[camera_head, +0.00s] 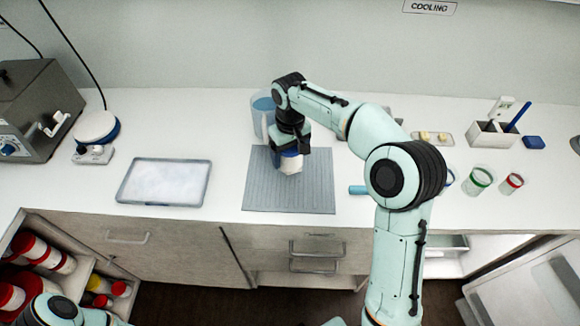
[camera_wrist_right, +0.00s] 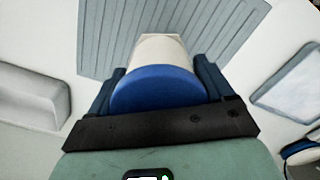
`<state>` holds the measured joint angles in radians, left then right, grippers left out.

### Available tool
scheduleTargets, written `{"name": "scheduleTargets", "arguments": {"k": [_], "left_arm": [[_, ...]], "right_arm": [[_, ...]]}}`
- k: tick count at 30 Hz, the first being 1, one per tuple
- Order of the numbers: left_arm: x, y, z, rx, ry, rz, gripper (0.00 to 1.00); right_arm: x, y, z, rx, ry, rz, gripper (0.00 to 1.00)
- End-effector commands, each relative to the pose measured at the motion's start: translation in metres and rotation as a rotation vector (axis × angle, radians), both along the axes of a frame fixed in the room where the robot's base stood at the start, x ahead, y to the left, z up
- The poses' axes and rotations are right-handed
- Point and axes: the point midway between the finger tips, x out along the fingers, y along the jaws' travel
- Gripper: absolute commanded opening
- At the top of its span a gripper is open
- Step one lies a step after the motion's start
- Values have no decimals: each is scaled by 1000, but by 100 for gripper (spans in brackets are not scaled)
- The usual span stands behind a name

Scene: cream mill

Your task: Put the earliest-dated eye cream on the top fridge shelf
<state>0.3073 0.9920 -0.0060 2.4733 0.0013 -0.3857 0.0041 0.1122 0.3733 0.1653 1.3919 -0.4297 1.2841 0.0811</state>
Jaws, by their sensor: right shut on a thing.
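My right gripper (camera_head: 291,150) is shut on a white jar with a blue lid (camera_head: 290,164), held over the grey ribbed mat (camera_head: 260,194). In the right wrist view the jar's blue lid (camera_wrist_right: 155,90) faces the camera, between the two dark fingers, with its white body (camera_wrist_right: 160,47) beyond it. I cannot tell whether the jar touches the mat, and no date is readable on it. Part of my left arm shows at the bottom left, but its gripper cannot be seen. I cannot make out a fridge shelf for certain.
A tray (camera_head: 165,183) lies left of the mat. A blue-tinted jug (camera_head: 262,117) stands behind the gripper. Cups with green (camera_head: 478,181) and red (camera_head: 511,184) rims stand right. Red-lidded jars (camera_head: 50,257) fill a low shelf at left. A "COOLING" sign (camera_head: 429,7) hangs above.

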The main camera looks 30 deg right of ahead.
Motion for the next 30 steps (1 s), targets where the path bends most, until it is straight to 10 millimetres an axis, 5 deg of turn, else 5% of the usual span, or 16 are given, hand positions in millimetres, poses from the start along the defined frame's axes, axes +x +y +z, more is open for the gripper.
{"name": "scheduleTargets", "arguments": {"k": [10, 24, 25, 26, 30], "left_arm": [[-7, 0, -9, 0, 7, 0, 100], [-8, 0, -11, 0, 9, 0, 100], [-8, 0, -11, 1, 8, 0, 100], [-8, 0, -11, 1, 8, 0, 100], [-7, 0, -10, 1, 8, 0, 100]], "right_arm": [[-1, 0, -52, 1, 3, -1, 45], [0, 0, -60, 0, 0, 0, 45], [0, 0, -60, 0, 0, -1, 88], [0, 0, -60, 0, 0, -1, 97], [0, 0, -60, 0, 1, 0, 100]]}}
